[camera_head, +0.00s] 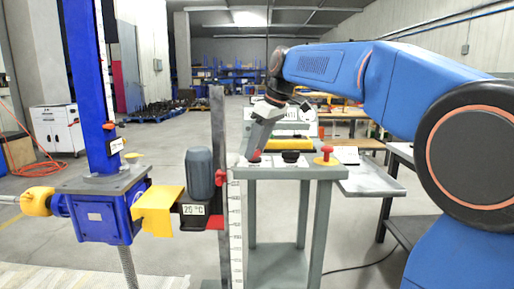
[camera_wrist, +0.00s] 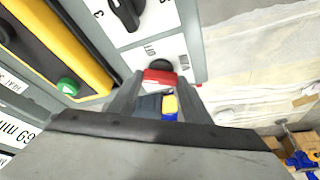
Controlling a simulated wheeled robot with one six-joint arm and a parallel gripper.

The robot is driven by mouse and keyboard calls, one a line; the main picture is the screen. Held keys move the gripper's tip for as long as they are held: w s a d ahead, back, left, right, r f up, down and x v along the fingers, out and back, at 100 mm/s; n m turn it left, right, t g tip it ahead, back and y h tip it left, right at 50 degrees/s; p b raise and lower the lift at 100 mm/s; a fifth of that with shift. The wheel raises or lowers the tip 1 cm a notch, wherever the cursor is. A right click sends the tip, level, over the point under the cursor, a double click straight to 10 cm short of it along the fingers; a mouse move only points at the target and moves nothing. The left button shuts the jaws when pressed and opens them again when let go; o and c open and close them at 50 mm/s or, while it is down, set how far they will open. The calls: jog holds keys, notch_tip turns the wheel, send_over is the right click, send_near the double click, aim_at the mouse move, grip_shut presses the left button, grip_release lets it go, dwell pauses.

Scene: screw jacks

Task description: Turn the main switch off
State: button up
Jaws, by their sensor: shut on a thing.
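The main switch has a red handle (camera_wrist: 158,77) on a light plate with a black round part behind it and a printed label that seems to read OFF beside it. In the wrist view my gripper (camera_wrist: 160,84) has one finger on each side of the red handle and is shut on it. In the head view my gripper (camera_head: 256,150) points down at the left end of the control desk (camera_head: 290,173), where a bit of red shows at its tips. Which way the handle is turned is hard to tell, as the fingers cover its ends.
A black knob (camera_head: 291,157) and a red knob on a yellow base (camera_head: 326,157) stand on the desk to the right. A black selector (camera_wrist: 125,14) and a green button (camera_wrist: 68,87) are near my fingers. A blue screw jack (camera_head: 104,212) and grey motor (camera_head: 200,173) stand left.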

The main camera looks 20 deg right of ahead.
jog(key=m, duration=0.2)
jog(key=m+h, duration=0.1)
jog(key=m, duration=0.1)
jog(key=m+t+h, duration=0.1)
jog(key=m, duration=0.1)
jog(key=shift+s+a, duration=0.1)
jog(key=shift+a, duration=0.15)
jog(key=m+h, duration=0.1)
jog(key=m, duration=0.2)
jog(key=m+h, duration=0.1)
jog(key=m, duration=0.2)
jog(key=shift+a+h, duration=0.1)
jog(key=shift+h, duration=0.2)
jog(key=o, duration=1)
jog(key=shift+o, duration=0.2)
jog(key=shift+r, duration=0.15)
